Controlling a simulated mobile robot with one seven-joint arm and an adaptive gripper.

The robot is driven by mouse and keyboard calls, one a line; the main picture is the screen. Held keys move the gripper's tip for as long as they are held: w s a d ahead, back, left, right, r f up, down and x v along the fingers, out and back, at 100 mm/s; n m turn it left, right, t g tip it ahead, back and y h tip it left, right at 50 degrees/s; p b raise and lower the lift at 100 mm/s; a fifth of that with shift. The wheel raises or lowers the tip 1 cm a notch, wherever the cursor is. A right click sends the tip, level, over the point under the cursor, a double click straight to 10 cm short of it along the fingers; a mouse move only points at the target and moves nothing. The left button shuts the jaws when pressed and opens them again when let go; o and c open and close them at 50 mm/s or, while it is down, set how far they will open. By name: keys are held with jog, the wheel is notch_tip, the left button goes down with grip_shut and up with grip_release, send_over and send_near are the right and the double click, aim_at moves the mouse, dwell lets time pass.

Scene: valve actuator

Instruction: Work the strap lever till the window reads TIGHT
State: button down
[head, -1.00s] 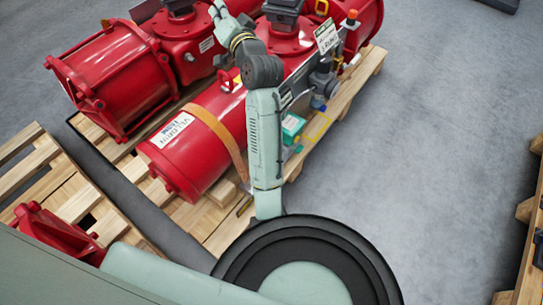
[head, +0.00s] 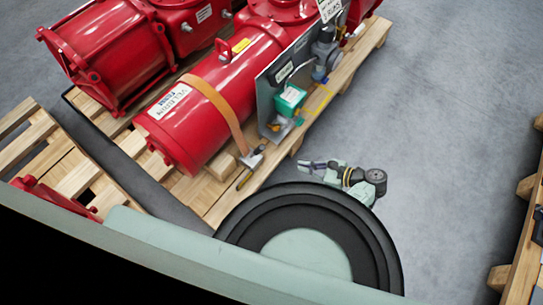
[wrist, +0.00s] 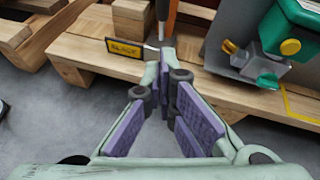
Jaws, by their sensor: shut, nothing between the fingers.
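An orange strap (head: 222,108) runs over the red cylinder (head: 185,120) down to a small grey metal ratchet piece (head: 252,158) at the pallet edge. Beside it is a dark and yellow plate (head: 243,180). In the wrist view the strap (wrist: 172,12) comes down behind my fingertips. The plate's yellow window (wrist: 125,49) stands just left of them, with small lettering that seems to read SLACK. My gripper (head: 306,167) is low in front of the pallet, right of the ratchet. In the wrist view my gripper (wrist: 166,62) is shut and empty, its tips partly hiding the lever area.
The wooden pallet (wrist: 270,97) carries the red actuators. A grey panel (head: 265,100) with a green box (head: 290,98) stands right of the strap; the box (wrist: 285,30) is at upper right in the wrist view. Open grey floor (head: 440,130) lies to the right.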

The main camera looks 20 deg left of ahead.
dwell(0.3)
jog(key=p, duration=0.2)
send_near(257, 153)
jog(key=shift+w+a+f, duration=0.2)
jog(key=shift+a+f, duration=0.4)
jog(key=shift+f, duration=0.15)
jog(key=shift+w+a+f, duration=0.25)
jog(key=shift+a+f, duration=0.35)
jog(key=shift+f, duration=0.15)
jog(key=shift+w+a+f, duration=0.2)
jog(key=shift+a+f, duration=0.4)
jog(key=shift+f, duration=0.1)
jog(key=shift+r, duration=0.1)
